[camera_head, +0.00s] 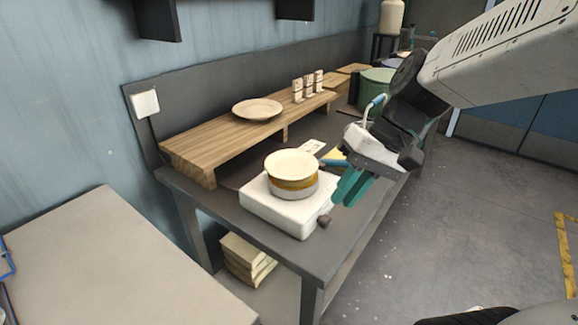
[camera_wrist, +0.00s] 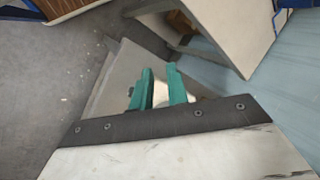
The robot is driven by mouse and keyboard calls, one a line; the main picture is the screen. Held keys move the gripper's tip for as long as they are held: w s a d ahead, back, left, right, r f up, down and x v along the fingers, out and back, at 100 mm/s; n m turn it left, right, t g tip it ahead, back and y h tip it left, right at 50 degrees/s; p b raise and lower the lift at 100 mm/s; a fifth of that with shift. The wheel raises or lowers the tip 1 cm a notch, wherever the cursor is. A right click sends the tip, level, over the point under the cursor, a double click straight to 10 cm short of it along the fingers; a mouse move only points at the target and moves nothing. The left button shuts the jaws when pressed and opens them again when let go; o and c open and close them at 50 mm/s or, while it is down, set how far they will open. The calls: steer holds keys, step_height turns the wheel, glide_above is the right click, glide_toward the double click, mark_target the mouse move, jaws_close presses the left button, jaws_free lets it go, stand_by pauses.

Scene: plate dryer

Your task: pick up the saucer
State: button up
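A pale, round, shallow dish that looks like the saucer (camera_head: 257,109) lies flat on the wooden shelf in the head view. A second pale round piece (camera_head: 292,164) tops the yellow-brown and grey pot (camera_head: 294,187) on a white hot plate (camera_head: 283,210); I cannot tell whether it is a lid or a dish. My gripper (camera_head: 345,190) has teal fingers, pointing down, right of the pot and apart from both dishes. The wrist view shows the fingers (camera_wrist: 161,72) apart, with a pale patch visible between them. No saucer can be made out there.
The wooden shelf (camera_head: 215,144) runs along the back of the dark table (camera_head: 262,245). Small upright blocks (camera_head: 308,86) stand right of the dish. A green pot (camera_head: 375,88) is farther back. A light tabletop (camera_head: 110,265) fills the lower left. Open floor lies right.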

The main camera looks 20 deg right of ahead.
steer(key=w+d+f+m+t+y, duration=0.1)
steer(key=w+d+f+y, duration=0.1)
steer(key=w, duration=0.4)
steer(key=w+d+f+m+t+y, duration=0.1)
steer(key=w+d+m+t+y, duration=0.1)
steer(key=w, duration=0.3)
steer(key=m+t, duration=0.2)
steer(key=t, duration=0.1)
glide_toward(316, 167)
step_height(316, 167, down, 3)
steer(key=w+a, duration=0.1)
steer(key=a, duration=0.1)
steer(key=shift+y, duration=0.3)
steer(key=x, duration=0.6)
steer(key=shift+w+a+r, duration=0.1)
steer(key=shift+w+a, duration=0.3)
jaws_close()
